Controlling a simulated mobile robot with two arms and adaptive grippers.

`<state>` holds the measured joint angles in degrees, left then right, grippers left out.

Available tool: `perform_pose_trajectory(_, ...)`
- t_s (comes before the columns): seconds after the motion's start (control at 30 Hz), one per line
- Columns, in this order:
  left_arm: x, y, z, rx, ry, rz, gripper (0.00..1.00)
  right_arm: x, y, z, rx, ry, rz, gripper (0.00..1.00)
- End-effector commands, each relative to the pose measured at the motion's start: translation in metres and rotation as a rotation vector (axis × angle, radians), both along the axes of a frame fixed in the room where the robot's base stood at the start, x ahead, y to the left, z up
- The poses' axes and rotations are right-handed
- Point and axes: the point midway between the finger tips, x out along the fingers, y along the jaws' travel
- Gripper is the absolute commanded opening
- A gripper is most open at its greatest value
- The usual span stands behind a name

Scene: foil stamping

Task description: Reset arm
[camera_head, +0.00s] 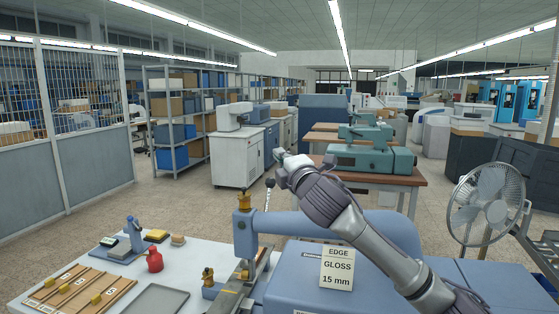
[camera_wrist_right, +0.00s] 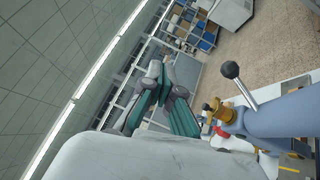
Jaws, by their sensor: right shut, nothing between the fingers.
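My right arm comes in from the lower right in the head view and is raised over the blue stamping machine (camera_head: 300,275). Its gripper (camera_head: 279,155) points up and left, high above the worktable, near the black ball-knob lever (camera_head: 269,183) but above it. My left gripper is not in view.
A fan (camera_head: 487,195) stands at right. The air above the table's left side is clear.

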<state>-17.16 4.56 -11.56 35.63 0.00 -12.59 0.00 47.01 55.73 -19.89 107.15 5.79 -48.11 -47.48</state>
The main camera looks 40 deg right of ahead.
Motion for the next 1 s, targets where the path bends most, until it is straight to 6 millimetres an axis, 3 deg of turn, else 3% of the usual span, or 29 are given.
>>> perform_pose_trajectory(0.33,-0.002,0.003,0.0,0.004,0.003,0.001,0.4,0.0,0.0,-0.001,0.001,0.001,0.0,0.0)
perform_pose_trajectory(0.47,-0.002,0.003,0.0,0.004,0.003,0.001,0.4,0.003,0.01,-0.022,0.034,0.031,0.014,0.0)
perform_pose_trajectory(0.57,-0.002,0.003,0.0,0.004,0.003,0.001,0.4,0.005,0.03,-0.067,0.111,0.095,0.04,0.0)
perform_pose_trajectory(0.77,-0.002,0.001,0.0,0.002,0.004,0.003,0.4,-0.019,0.088,-0.203,0.389,0.301,0.07,0.0)
perform_pose_trajectory(0.87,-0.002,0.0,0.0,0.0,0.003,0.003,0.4,-0.048,0.115,-0.268,0.548,0.411,0.053,0.0)
perform_pose_trajectory(1.0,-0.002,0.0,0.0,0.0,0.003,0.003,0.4,-0.106,0.149,-0.352,0.787,0.569,-0.017,0.0)
